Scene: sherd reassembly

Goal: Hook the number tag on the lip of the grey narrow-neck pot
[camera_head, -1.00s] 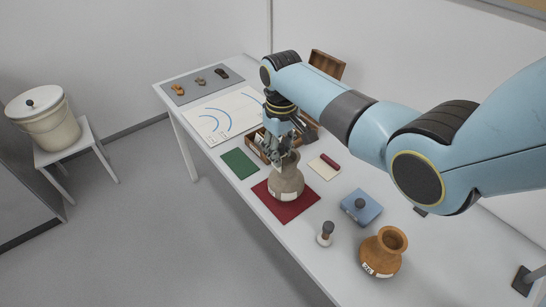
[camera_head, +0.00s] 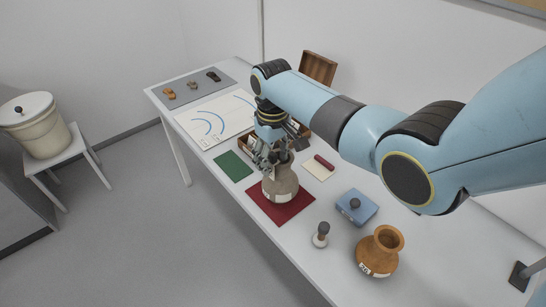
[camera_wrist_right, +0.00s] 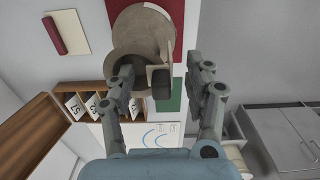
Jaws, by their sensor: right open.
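The grey narrow-neck pot (camera_head: 281,188) stands upright on a dark red mat (camera_head: 296,213). It also shows at the top of the right wrist view (camera_wrist_right: 135,30), its open mouth facing the camera. A small grey plate with a dark square part (camera_wrist_right: 158,83), apparently the number tag, is at the pot's lip; whether it is hooked there I cannot tell. My right gripper (camera_head: 268,160) is close to the neck. In the right wrist view its fingers (camera_wrist_right: 163,88) are spread apart, with the plate between them and no visible contact. My left gripper is not in view.
A wooden box of numbered tags (camera_wrist_right: 80,100) is behind the pot. A green card (camera_head: 233,166), a blue box with a knob (camera_head: 357,209), a small knobbed tool (camera_head: 321,236) and an orange-brown pot (camera_head: 376,256) are nearby. The table's front edge is close.

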